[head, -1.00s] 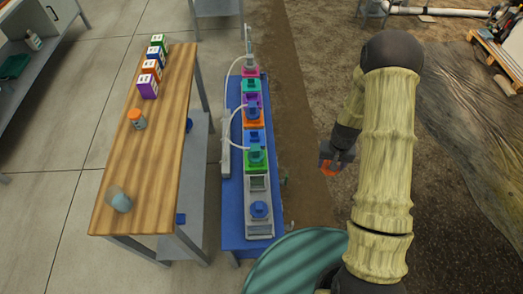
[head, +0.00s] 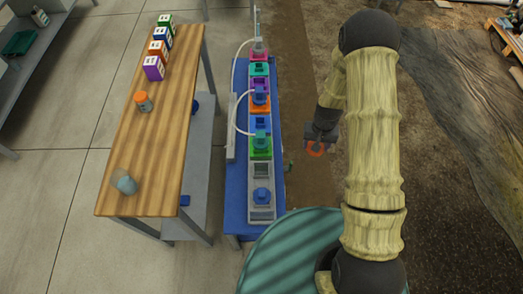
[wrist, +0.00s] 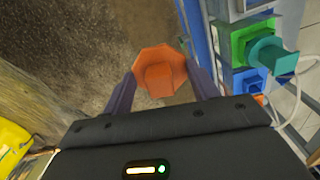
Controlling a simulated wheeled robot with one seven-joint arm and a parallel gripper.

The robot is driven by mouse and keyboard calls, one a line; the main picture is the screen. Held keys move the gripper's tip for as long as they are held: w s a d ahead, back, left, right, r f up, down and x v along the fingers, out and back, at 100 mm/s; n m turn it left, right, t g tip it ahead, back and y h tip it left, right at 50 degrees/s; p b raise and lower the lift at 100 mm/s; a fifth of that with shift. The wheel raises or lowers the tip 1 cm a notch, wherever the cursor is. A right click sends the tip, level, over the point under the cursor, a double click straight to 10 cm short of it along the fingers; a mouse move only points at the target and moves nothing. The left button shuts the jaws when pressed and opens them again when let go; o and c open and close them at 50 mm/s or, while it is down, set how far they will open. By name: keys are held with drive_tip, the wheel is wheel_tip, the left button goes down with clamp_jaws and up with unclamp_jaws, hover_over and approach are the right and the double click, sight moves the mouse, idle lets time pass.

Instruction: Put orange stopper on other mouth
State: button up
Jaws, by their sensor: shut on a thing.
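My gripper (head: 316,147) is shut on the orange stopper (head: 314,150), to the right of the skid and apart from it. In the wrist view the stopper (wrist: 158,75) sits between the two fingers, with an eight-sided flange and a raised block in its middle. The skid is a row of coloured blocks on a blue bench (head: 236,205). A teal stopper (head: 262,136) sits on the green block (head: 261,153). A blue stopper (head: 260,92) stands near the purple and orange blocks, and another blue one (head: 262,195) on the grey end unit (head: 262,213). I cannot tell which mouth is meant.
A wooden table (head: 160,135) left of the skid holds several coloured boxes (head: 155,67), an orange-lidded jar (head: 144,103) and a pale blue vessel (head: 125,183). White hoses (head: 236,112) loop along the skid's left side. Bare ground lies beneath my gripper.

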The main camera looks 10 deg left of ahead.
drive_tip(key=s+a+n+p, duration=0.1)
drive_tip(key=s+a+p, duration=0.15)
drive_tip(key=a, duration=0.65)
drive_tip(key=s+a+n+p, duration=0.1)
drive_tip(key=s+a, duration=0.3)
drive_tip(key=a, duration=0.6)
wheel_tip(320, 180, down, 11)
drive_tip(key=b, duration=0.7)
drive_tip(key=shift+s+d+r, duration=0.15)
drive_tip(key=shift+d+r, duration=0.05)
drive_tip(key=shift+d, duration=0.1)
drive_tip(key=o, duration=1)
drive_tip(key=shift+r, duration=0.15)
wheel_tip(320, 180, up, 17)
drive_tip(key=shift+r+b, duration=0.1)
drive_tip(key=shift+b, duration=0.95)
